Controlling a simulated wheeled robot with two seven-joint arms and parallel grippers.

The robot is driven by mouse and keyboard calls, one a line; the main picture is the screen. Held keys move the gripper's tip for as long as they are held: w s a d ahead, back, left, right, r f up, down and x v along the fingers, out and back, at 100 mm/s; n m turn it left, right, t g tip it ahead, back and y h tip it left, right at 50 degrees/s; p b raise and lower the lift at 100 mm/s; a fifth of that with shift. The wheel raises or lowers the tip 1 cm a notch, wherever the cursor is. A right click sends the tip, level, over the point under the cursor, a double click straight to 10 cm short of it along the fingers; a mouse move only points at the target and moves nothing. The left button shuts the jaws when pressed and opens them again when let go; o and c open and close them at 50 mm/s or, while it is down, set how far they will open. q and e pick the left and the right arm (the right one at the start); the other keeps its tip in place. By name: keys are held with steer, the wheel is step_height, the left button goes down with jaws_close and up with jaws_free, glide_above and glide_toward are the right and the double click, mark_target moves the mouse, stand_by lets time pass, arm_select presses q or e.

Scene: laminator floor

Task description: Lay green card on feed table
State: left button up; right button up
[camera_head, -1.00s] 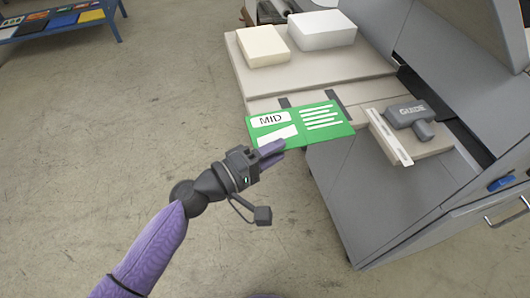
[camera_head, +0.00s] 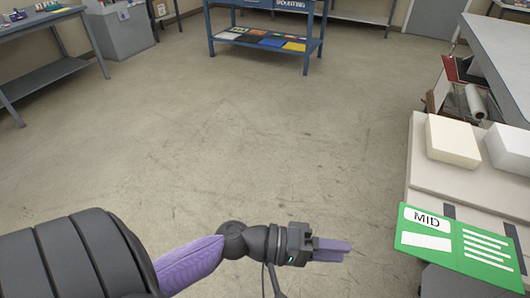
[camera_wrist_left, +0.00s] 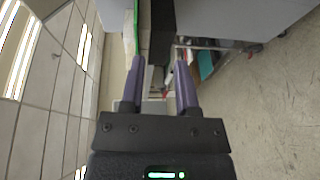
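The green card (camera_head: 455,243), marked MID with white panels, lies flat on the near part of the beige feed table (camera_head: 440,184) at the right of the head view. Its near edge appears to reach past the table's edge. A green edge, likely the card's, shows at the top of the left wrist view (camera_wrist_left: 129,32). My left gripper (camera_head: 345,249) is left of the card, apart from it. The left wrist view shows its purple fingers (camera_wrist_left: 159,62) spread with nothing held between them. My right gripper is not in view.
A cream block (camera_head: 452,142) and a white block (camera_head: 510,148) sit on the table beyond the card. A blue rack (camera_head: 265,40) with coloured sheets stands at the back. A grey bench (camera_head: 45,73) is at far left. The floor between is clear.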

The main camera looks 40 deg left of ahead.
arm_select(q)
steer(key=s+a+f+m+g+y, duration=0.1)
steer(key=s+a+f+g+y, duration=0.2)
steer(key=f, duration=0.7)
steer(key=s+a+f+y, duration=0.2)
steer(key=s+f+y, duration=0.2)
steer(key=f, duration=0.5)
steer(key=s+a+f+m+g+y, duration=0.1)
steer(key=s+a+f+g+y, duration=0.2)
steer(key=f, duration=0.7)
steer(key=s+f+m+g+y, duration=0.1)
steer(key=s+f+m+g, duration=0.1)
steer(key=s, duration=0.8)
steer(key=s+f+m+g+y, duration=0.2)
steer(key=s+f+m, duration=0.3)
steer(key=s, duration=0.5)
steer(key=shift+f+m+y, duration=0.3)
steer(key=shift+m, duration=0.3)
steer(key=shift+a, duration=0.1)
